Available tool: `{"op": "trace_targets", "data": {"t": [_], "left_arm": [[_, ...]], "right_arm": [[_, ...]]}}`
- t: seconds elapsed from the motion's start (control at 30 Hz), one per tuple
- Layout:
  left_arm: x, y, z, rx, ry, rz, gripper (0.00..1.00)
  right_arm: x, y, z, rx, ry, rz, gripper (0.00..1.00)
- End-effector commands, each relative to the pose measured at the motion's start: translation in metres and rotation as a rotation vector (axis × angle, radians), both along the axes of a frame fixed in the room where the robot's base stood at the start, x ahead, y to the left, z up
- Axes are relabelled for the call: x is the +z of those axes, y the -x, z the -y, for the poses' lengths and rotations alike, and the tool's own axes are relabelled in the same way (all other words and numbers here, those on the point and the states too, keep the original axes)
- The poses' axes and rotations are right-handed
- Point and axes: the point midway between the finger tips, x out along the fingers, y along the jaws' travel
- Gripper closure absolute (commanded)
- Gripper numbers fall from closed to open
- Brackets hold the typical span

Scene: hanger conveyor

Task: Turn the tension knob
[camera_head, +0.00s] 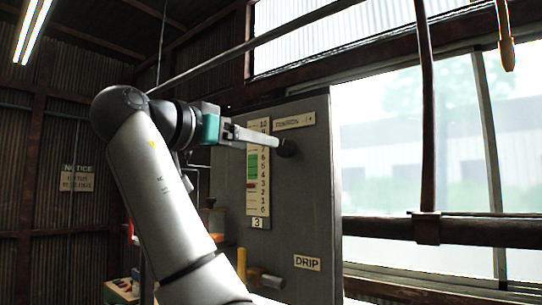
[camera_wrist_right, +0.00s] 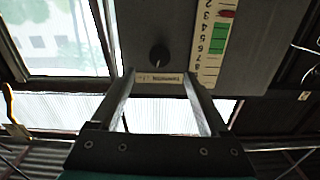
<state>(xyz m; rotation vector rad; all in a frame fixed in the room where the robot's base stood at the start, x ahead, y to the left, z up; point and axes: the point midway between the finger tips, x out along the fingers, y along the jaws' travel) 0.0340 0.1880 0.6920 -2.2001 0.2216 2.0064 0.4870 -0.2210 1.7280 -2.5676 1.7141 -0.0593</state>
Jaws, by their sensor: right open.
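The tension knob (camera_head: 287,148) is a dark round knob on the upper face of the grey panel (camera_head: 305,205), below a tension label (camera_head: 294,122). In the right wrist view the knob (camera_wrist_right: 159,55) shows just beyond and between the open fingertips. My right gripper (camera_head: 273,142) reaches in from the left, its fingers apart and empty, close to the knob; contact cannot be told. The tension scale (camera_head: 257,205) left of the knob has a green band (camera_head: 252,166) and a red marker (camera_head: 250,186) below it, near 3. My left gripper is not in view.
A plate marked 3 (camera_head: 257,223) and a DRIP label (camera_head: 307,263) sit lower on the panel. A yellow fitting (camera_head: 241,264) sticks out near the lower left. A brown hanging pipe (camera_head: 426,110) and windows stand to the right.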

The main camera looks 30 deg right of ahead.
Motion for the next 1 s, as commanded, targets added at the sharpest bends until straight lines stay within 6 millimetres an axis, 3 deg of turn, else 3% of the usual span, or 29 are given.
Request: {"op": "trace_targets", "data": {"t": [0.1, 0.3, 1.0], "left_arm": [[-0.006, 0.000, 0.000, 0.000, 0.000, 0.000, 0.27], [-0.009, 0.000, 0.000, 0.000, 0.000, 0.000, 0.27], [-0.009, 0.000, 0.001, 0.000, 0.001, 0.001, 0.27]], "right_arm": [[-0.001, 0.009, -0.022, 0.003, 0.001, 0.000, 0.21], [0.000, 0.017, -0.040, 0.000, -0.001, 0.000, 0.21], [0.000, 0.018, -0.043, 0.000, -0.001, 0.000, 0.21]]}}
